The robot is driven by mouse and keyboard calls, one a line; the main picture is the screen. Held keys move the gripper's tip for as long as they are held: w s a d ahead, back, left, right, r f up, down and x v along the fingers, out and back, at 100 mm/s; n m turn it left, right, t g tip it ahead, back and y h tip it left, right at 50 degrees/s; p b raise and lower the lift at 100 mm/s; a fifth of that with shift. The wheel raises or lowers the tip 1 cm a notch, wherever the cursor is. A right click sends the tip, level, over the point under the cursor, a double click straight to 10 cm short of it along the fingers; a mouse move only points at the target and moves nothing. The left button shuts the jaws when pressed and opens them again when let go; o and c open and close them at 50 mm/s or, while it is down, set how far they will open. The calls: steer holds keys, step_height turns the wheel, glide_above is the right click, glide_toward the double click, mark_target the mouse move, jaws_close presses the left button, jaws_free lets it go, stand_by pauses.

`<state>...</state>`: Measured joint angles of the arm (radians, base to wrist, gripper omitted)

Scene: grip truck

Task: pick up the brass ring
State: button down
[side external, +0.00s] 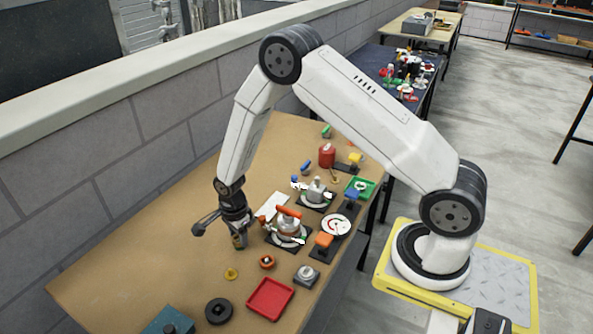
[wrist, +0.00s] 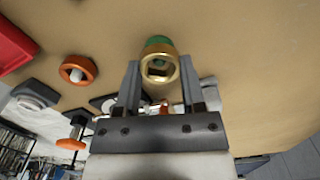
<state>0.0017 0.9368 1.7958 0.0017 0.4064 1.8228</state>
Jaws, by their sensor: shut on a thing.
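The brass ring (wrist: 174,70) is between my gripper's two fingers in the wrist view, with both fingers against its sides. My gripper (wrist: 160,82) is shut on it. A green piece (wrist: 157,42) shows just beyond the ring, and I cannot tell whether it passes through the ring. In the side external view my gripper (side external: 238,243) points down, low over the left part of the table. The ring is small and partly hidden by the fingers there, so its gap to the table is unclear.
An orange ring (side external: 267,262), a small yellow piece (side external: 231,274), a black disc (side external: 219,311) and a red tray (side external: 270,316) lie toward the front. Round fixtures (side external: 287,238) crowd the right side of the gripper. The brown table (side external: 150,240) is bare to the left.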

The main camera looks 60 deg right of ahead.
steer(key=s+r, duration=1.1)
steer(key=s, duration=0.3)
steer(key=shift+r, duration=0.3)
steer(key=shift+r, duration=0.1)
stand_by(0.4)
